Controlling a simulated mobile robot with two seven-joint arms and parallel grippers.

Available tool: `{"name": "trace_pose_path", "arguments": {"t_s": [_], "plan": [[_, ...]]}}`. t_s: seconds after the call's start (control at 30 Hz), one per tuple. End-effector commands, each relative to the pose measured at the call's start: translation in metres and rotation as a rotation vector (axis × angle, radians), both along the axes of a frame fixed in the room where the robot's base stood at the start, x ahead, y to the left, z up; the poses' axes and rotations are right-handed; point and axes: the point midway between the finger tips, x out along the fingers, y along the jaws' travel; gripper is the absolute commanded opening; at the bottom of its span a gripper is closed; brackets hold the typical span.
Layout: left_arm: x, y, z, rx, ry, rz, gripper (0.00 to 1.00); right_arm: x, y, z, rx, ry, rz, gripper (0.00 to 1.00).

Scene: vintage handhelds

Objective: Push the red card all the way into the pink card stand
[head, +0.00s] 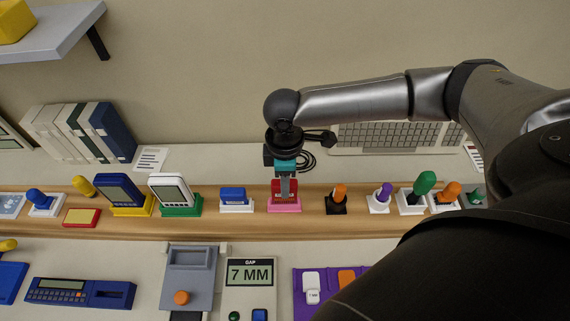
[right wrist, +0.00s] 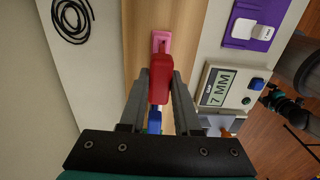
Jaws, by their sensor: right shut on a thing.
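The red card (head: 276,188) stands upright at the pink card stand (head: 284,208) on the wooden shelf. My right gripper (head: 285,197) reaches down from above and is shut on the red card. In the right wrist view the red card (right wrist: 160,75) lies between the two fingers (right wrist: 162,84), and the end of the pink stand (right wrist: 161,38) shows beyond it. The card's lower edge meets the stand, but how deep it sits in the slot is hidden. My left gripper is not in view.
A blue card in a white stand (head: 236,204) is close on the left. A black stand with an orange-topped piece (head: 336,203) is on the right. Handhelds in yellow and green stands are further left. A display reading 7 MM (head: 249,272) lies in front. A keyboard (head: 390,136) is behind.

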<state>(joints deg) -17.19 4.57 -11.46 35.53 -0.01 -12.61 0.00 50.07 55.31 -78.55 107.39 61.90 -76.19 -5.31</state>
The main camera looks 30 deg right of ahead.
Motion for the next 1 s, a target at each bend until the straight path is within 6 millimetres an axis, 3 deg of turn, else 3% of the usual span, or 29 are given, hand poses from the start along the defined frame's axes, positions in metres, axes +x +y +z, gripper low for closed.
{"name": "trace_pose_path", "arguments": {"t_s": [1.0], "plan": [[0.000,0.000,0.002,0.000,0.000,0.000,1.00,0.000,0.000,-0.012,0.001,-0.001,0.000,0.00]]}}
